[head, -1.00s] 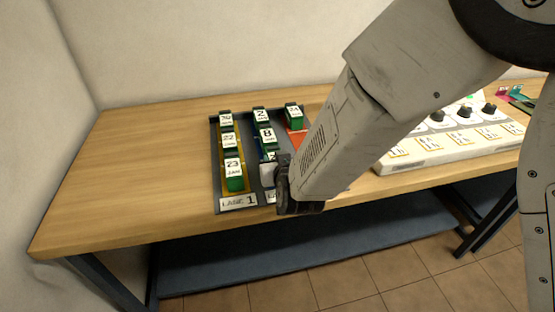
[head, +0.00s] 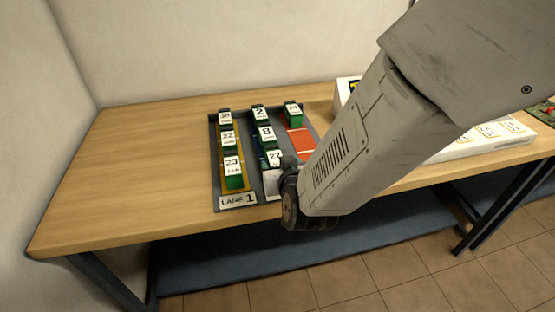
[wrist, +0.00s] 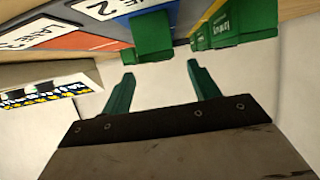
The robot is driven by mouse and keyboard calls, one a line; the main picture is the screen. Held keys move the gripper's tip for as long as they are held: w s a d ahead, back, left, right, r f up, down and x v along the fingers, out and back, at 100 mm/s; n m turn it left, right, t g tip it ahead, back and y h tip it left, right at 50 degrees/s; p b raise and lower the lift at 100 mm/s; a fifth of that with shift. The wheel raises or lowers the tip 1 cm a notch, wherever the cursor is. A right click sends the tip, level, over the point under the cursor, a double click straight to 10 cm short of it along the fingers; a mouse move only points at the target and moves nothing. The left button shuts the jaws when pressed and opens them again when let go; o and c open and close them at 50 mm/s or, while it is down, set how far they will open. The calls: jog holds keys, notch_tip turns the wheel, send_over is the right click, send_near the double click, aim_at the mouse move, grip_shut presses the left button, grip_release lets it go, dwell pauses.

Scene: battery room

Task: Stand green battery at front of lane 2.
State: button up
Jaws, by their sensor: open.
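A green battery with a white label reading 27 (head: 275,157) stands third in lane 2, in front of the batteries labelled 2 (head: 260,112) and 8 (head: 266,134). The wrist view shows a green battery (wrist: 152,38) by the blue lane 2 floor, just beyond my fingertips. My gripper (wrist: 160,74) is open and empty, its two green fingers apart from that battery. In the head view my wrist hides the fingers. The lane 2 sign (wrist: 97,10) shows upside down in the wrist view.
Lane 1 (head: 237,201), to the left, holds several batteries. The red lane 3 (head: 302,143) has one battery (head: 293,114) at its back. The left of the table is clear.

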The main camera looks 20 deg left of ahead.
jog(key=v, duration=0.6)
jog(key=shift+d, duration=0.1)
jog(key=d+r+m+g+h, duration=0.1)
jog(key=d+r+g+h, duration=0.3)
jog(key=d, duration=0.7)
jog(key=d+r+m+g+y, duration=0.15)
jog(key=d+r, duration=0.35)
jog(key=d, duration=0.6)
jog(key=s+d+r+m+g+h, duration=0.2)
jog(key=s+d, duration=0.6)
jog(key=s+d+r+m+g+h, duration=0.2)
jog(key=s+d+g, duration=0.1)
jog(key=s+d, duration=0.6)
jog(key=shift+d+r, duration=0.15)
jog(key=shift+r, duration=0.05)
